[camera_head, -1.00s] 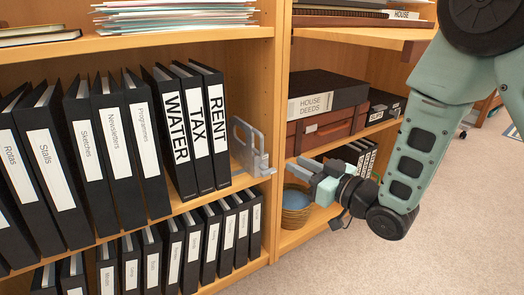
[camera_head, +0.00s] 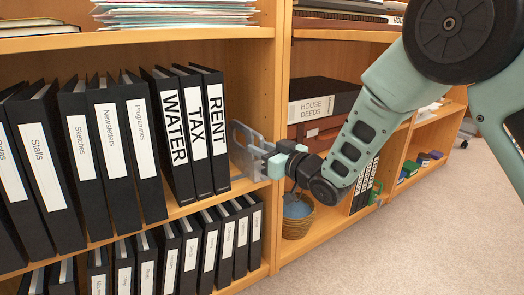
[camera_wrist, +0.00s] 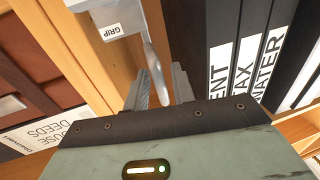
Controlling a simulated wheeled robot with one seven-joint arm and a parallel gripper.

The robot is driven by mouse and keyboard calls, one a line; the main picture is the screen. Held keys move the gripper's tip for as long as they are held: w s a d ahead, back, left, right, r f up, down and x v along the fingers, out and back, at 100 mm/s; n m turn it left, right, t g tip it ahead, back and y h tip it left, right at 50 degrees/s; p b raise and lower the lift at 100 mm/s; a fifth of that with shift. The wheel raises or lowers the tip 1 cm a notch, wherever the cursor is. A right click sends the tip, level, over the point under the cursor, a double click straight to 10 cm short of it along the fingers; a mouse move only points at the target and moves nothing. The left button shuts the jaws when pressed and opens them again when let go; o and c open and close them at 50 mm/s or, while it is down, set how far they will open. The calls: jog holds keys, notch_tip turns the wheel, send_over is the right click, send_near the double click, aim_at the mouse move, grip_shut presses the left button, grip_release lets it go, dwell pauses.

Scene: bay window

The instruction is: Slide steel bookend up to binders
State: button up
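The grey steel bookend (camera_head: 246,141) stands upright on the middle shelf, right of the binders and near the shelf's right side panel. The RENT binder (camera_head: 215,125), TAX binder (camera_head: 195,125) and WATER binder (camera_head: 174,130) stand in a row to its left; the RENT binder is the nearest. My gripper (camera_head: 270,158) is at the bookend's front edge. In the wrist view the bookend (camera_wrist: 157,60) shows a GRIP label, and its edge runs between the two fingers of my gripper (camera_wrist: 160,88). The fingers look apart; whether either touches the bookend is unclear.
More black binders, including Programmes (camera_head: 144,140), stand further left, some leaning. A lower row (camera_head: 210,240) fills the shelf below. The upright panel (camera_head: 278,60) is close to my gripper. A basket (camera_head: 297,215) and a HOUSE DEEDS box (camera_head: 322,98) are in the right bay.

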aim_at(226, 151)
grip_shut()
jog(key=s+a, duration=0.1)
jog(key=a, duration=0.1)
jog(key=s+a, duration=0.1)
jog(key=a, duration=0.1)
jog(key=s+a, duration=0.2)
jog(key=shift+s, duration=0.1)
grip_release()
jog(key=shift+a, duration=0.1)
jog(key=shift+s+d+p, duration=0.2)
jog(key=shift+d+p, duration=0.15)
jog(key=shift+d, duration=0.05)
jog(key=p+v, duration=0.4)
jog(key=v, duration=1.2)
jog(key=shift+s+d, duration=0.2)
jog(key=shift+s, duration=0.05)
